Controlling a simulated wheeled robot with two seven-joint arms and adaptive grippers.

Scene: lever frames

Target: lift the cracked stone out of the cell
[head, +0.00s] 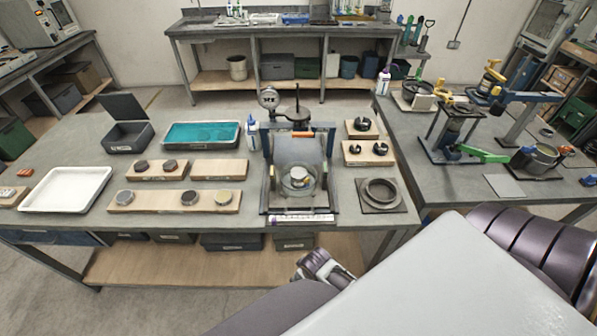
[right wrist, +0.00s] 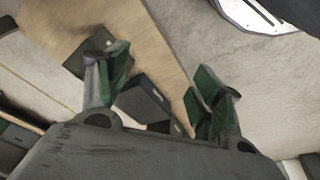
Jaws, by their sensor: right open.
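The lever frame (head: 330,172) stands near the front edge of the middle table. Inside it sits a clear round cell (head: 287,190) with a pale stone (head: 297,176) in it. The stone is too small for me to make out a crack. My right gripper (head: 325,270) is low in front of the table edge, apart from the cell. In the right wrist view the gripper (right wrist: 158,95) is open, its green-padded fingers apart with nothing held. My left gripper is not in view.
Boards with dark and pale discs (head: 174,201) lie left of the frame, with a white tray (head: 66,189) and a teal-lined tray (head: 201,134). A square plate with a ring (head: 381,194) is to its right. A white bottle (head: 253,134) stands behind left.

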